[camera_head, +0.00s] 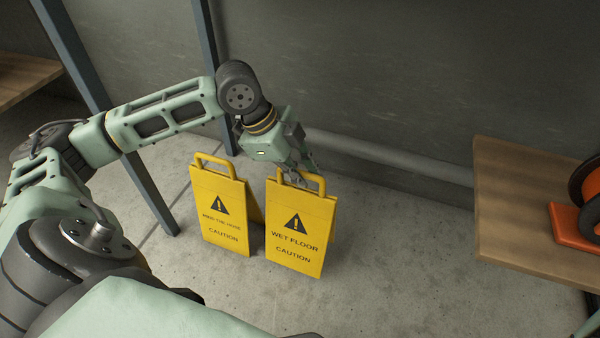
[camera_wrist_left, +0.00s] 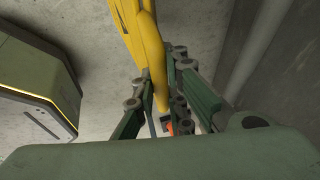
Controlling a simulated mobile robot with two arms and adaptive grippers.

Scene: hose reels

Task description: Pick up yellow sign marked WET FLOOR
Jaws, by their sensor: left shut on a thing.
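The yellow WET FLOOR sign (camera_head: 295,232) stands upright on the concrete floor, with a warning triangle and the word CAUTION on its front. My left gripper (camera_head: 302,178) comes down from above and is shut on the handle at the sign's top. In the left wrist view the yellow handle (camera_wrist_left: 152,62) lies between the two fingers of the left gripper (camera_wrist_left: 160,95).
A similar yellow sign (camera_head: 221,215), also marked CAUTION, stands just left. A wooden table (camera_head: 505,215) with an orange reel (camera_head: 585,190) is at right. A grey pipe (camera_head: 400,162) runs along the wall. A blue-grey post (camera_head: 215,75) rises behind the signs. The floor in front is clear.

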